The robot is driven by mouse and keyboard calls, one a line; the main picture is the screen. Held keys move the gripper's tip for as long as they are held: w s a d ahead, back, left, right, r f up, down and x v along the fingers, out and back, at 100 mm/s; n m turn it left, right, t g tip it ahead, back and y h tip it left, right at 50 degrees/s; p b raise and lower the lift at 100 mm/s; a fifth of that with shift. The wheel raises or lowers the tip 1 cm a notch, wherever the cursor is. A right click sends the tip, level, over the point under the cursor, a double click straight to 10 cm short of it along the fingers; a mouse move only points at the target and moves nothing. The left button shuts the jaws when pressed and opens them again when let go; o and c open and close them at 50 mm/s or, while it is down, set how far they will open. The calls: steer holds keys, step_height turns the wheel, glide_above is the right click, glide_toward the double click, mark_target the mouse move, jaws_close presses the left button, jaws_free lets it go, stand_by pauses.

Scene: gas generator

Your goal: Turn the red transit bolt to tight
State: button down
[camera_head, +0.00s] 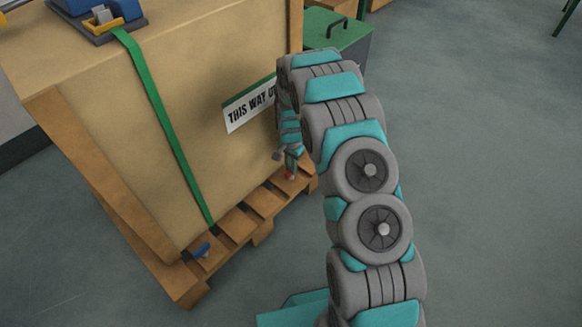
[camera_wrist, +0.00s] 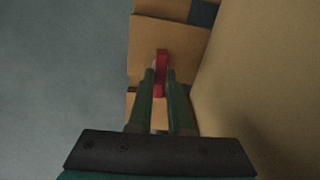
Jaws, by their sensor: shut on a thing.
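The red transit bolt (camera_wrist: 161,60) sits on the wooden pallet (camera_wrist: 145,36) beside the crate's foot. It also shows as a small red spot in the head view (camera_head: 290,176), at the pallet's right corner. My gripper (camera_wrist: 160,80) points at the bolt, with its two green fingers on either side of the red handle and shut on it. In the head view my gripper (camera_head: 290,165) is small and partly hidden by my arm. The bolt's lower part is hidden between the fingers. I cannot tell from these frames how tight the bolt is.
The large crate (camera_head: 110,110) stands on the pallet close beside my gripper. A green box (camera_head: 338,40) stands behind. The floor (camera_head: 480,150) at right is clear.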

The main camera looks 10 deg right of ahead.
steer(key=shift+m, duration=0.5)
steer(key=c, duration=0.8)
jaws_free()
steer(key=shift+c, duration=0.2)
steer(key=shift+r, duration=0.1)
steer(key=shift+r, duration=3.8)
steer(key=shift+r, duration=0.1)
